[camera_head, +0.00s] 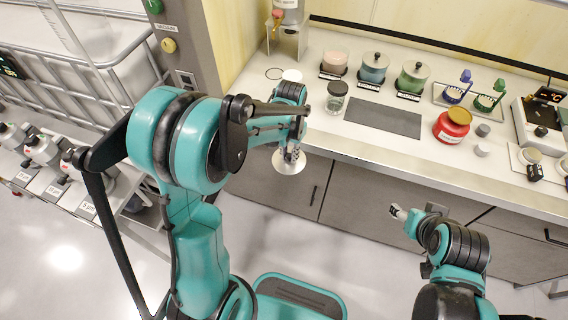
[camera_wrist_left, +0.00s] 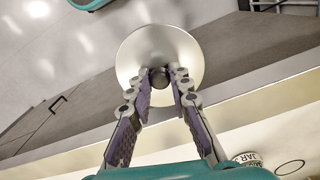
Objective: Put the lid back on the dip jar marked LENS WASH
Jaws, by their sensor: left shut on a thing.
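My left gripper (camera_head: 292,152) is shut on the knob of a round, pale metal lid (camera_head: 289,163). The lid hangs level or nearly so in front of the counter's edge. In the left wrist view the fingertips (camera_wrist_left: 160,77) close around the dark knob at the centre of the lid (camera_wrist_left: 160,48). On the counter stand a pink jar (camera_head: 334,64) with no knobbed lid visible, a blue jar (camera_head: 373,70) and a green jar (camera_head: 412,78), both lidded. Their labels are too small to read. My right gripper (camera_head: 397,211) is low at the right, its fingers unclear.
A clear glass jar (camera_head: 337,99) stands in front of the pink jar. A dark mat (camera_head: 384,118), a red jar (camera_head: 452,127) and a tray with coloured holders (camera_head: 470,97) lie to the right. A dispenser stand (camera_head: 287,38) is at the back left.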

